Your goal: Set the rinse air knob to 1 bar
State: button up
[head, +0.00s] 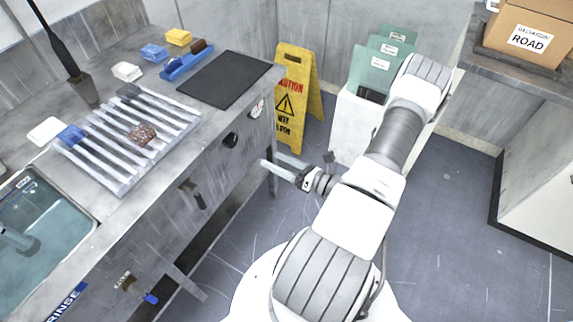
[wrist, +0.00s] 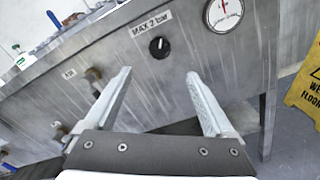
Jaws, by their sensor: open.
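The rinse air knob (wrist: 159,47) is a round black knob with a white pointer mark, on the grey front panel under a "MAX 2 bar" label (wrist: 151,24). It also shows in the head view (head: 231,140). A round white gauge (wrist: 224,13) with a red needle sits to its upper right; its scale is too small to read. My gripper (wrist: 160,78) is open and empty, its fingers pointing at the panel. The knob appears between and beyond the fingertips, apart from them. In the head view my gripper (head: 270,164) is to the right of the knob.
A valve with a dark handle (head: 193,193) and a blue-handled valve (head: 137,289) project from the panel. A yellow wet-floor sign (head: 297,97) stands beyond the bench end. A ribbed rack (head: 112,172) and a black mat (head: 231,78) lie on the bench top.

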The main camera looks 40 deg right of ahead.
jog(key=shift+v, duration=1.55)
